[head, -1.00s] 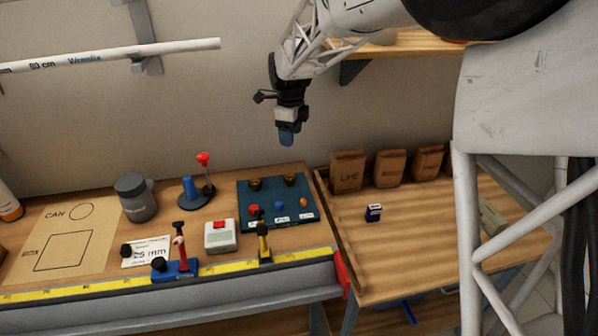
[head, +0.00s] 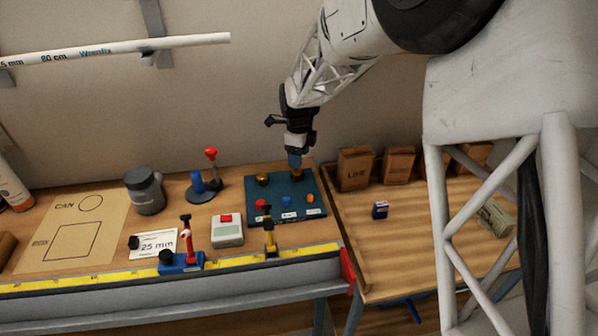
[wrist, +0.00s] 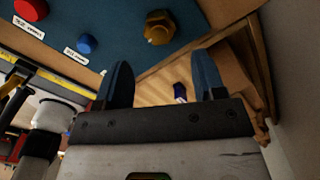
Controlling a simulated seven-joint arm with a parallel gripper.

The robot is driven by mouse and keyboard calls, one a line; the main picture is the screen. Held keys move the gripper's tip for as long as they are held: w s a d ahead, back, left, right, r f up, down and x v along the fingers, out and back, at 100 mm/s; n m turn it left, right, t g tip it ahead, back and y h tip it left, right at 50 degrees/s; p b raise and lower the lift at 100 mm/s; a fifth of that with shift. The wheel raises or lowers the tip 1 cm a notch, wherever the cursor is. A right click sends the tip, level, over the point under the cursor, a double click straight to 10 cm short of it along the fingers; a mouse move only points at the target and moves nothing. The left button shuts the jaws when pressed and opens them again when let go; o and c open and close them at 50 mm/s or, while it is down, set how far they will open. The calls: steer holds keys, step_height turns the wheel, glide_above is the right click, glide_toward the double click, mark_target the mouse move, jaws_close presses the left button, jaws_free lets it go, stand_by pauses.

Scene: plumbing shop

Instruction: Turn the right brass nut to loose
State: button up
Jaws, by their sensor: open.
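The right brass nut (head: 297,174) stands at the back right of a dark blue panel (head: 283,203). A brass nut, apparently the same one, shows in the wrist view (wrist: 158,27), ahead of the finger tips and near the panel's edge. The left brass nut (head: 262,179) stands beside it on the panel. My gripper (head: 295,160) points down at the right nut and partly hides it in the head view. In the wrist view its two blue fingers (wrist: 163,70) are apart with nothing between them. I cannot tell the exact height left above the nut.
A red knob (head: 261,204), a blue knob (head: 286,201) and an orange knob (head: 310,198) line the panel's front. Paper bags (head: 355,168) stand close on the right. A red-and-blue lever stand (head: 203,185) is to the left.

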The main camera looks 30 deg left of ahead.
mark_target(299, 172)
steer(key=shift+f, duration=3.3)
steer(key=shift+c, duration=0.4)
steer(key=c, duration=0.8)
steer(key=shift+c, duration=0.2)
